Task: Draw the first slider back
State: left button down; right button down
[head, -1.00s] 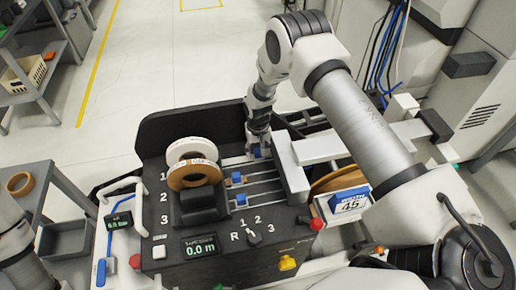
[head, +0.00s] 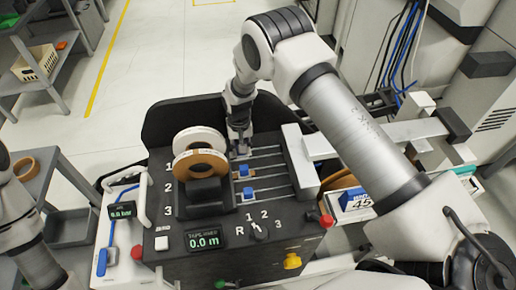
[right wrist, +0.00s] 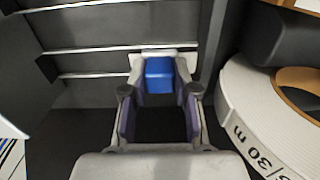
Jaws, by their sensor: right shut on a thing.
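The first slider is a small blue block (right wrist: 158,76) on a pale carriage in the right wrist view. It rides the far rail of three on the dark machine. My right gripper (right wrist: 158,98) has its fingers on either side of the block and is shut on it. In the head view my right gripper (head: 239,148) points down at the left end of the far rail, beside the tape rolls, and mostly hides the slider. Two other blue sliders, the second (head: 244,170) and third (head: 248,194), sit on the nearer rails. My left gripper is out of view.
A white tape roll (head: 199,138) and a brown tape roll (head: 200,162) stand just left of the rails. A pale block (head: 301,158) bounds the rails on the right. A display (head: 204,242) and a selector knob (head: 258,232) are at the front.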

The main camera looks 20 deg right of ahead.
jog(key=shift+a, duration=0.35)
jog(key=shift+d, duration=0.15)
jog(key=c, duration=0.9)
grip_release()
jog(key=shift+a, duration=0.25)
notch_tip(320, 180, up, 8)
jog(key=shift+r, duration=0.1)
jog(key=shift+d, duration=0.1)
